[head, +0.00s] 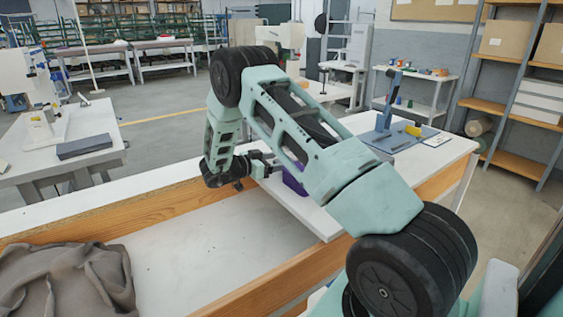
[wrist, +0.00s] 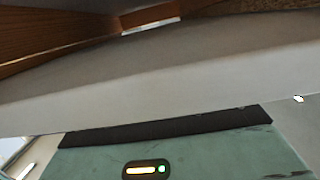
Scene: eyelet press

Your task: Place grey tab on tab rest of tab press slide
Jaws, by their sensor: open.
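My gripper (head: 262,166) is small and dark in the head view, at the end of my bent arm, over the white bench top. It is open, and I see nothing between its fingers. A purple object (head: 292,184) stands on the white top just right of it, partly hidden behind my arm; I cannot tell whether it is the tab press. I cannot make out the grey tab, the slide or the tab rest. The gripper's fingers do not show in the wrist view.
A blue lever tool (head: 386,108) stands on a blue-grey mat (head: 424,145) with a yellow piece (head: 413,130). A wood-sided bin (head: 190,255) holds grey-brown cloth (head: 65,282). The wrist view shows a pale surface (wrist: 150,80) and wood (wrist: 60,35).

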